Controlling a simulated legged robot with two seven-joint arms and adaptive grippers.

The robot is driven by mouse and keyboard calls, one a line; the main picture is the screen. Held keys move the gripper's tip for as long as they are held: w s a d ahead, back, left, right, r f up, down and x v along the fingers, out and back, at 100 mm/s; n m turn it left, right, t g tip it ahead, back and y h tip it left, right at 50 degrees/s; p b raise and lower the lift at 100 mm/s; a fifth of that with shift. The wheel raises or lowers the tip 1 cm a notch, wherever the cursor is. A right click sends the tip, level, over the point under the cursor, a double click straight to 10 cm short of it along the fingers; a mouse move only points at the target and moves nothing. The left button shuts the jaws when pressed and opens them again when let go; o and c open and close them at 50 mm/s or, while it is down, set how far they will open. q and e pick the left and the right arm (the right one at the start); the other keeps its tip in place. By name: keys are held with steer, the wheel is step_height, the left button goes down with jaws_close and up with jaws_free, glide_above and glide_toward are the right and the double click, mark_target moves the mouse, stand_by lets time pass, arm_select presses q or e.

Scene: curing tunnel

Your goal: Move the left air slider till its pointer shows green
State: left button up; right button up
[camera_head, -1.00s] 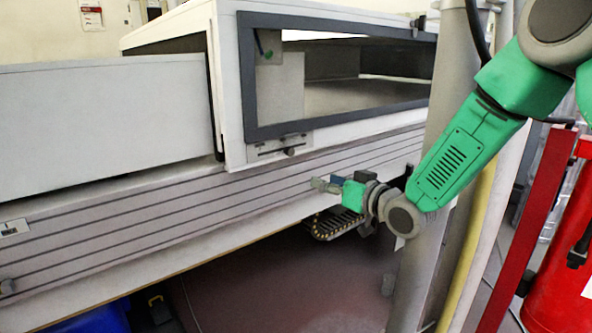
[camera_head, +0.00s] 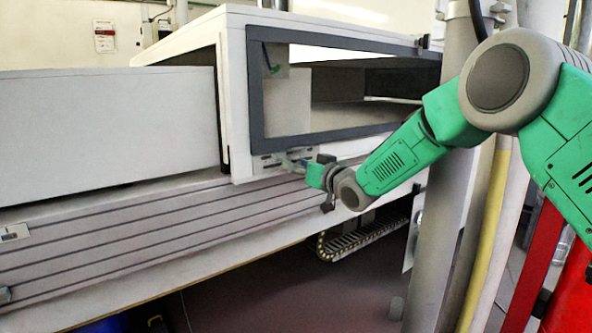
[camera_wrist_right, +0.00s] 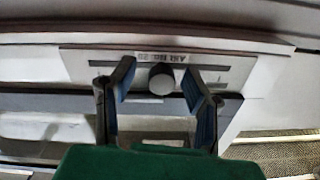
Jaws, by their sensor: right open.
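The air slider's light plate (camera_wrist_right: 226,72) is on the tunnel's front, below the window frame. In the head view the plate (camera_head: 262,163) is partly covered by my gripper. My right gripper (camera_wrist_right: 160,72) is open, with one blue-padded finger on each side of the knob and a gap to both. The right gripper (camera_head: 290,160) also shows in the head view, at the plate. I cannot make out the pointer or any green mark. My left gripper is out of view.
The dark window frame (camera_head: 345,134) sits just above the plate. A grooved rail (camera_head: 130,235) runs along the front below. A grey post (camera_head: 445,220) and a yellow pipe (camera_head: 489,230) stand close to my right arm. A cable chain (camera_head: 360,238) hangs under the bench.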

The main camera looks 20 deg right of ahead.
steer(key=shift+w+a, duration=0.1)
steer(key=shift+w, duration=0.05)
jaws_close()
steer(key=shift+w+d+r+p, duration=0.1)
steer(key=shift+w+d+p, duration=0.15)
steer(key=shift+d+p, duration=0.4)
steer(key=shift+w+d+r+p, duration=0.1)
steer(key=shift+w+d+p, duration=0.15)
steer(key=shift+d+p, duration=0.35)
steer(key=shift+w+d+f, duration=0.15)
steer(key=shift+d+f, duration=0.1)
steer(key=shift+d, duration=0.2)
jaws_free()
steer(key=shift+a, duration=0.1)
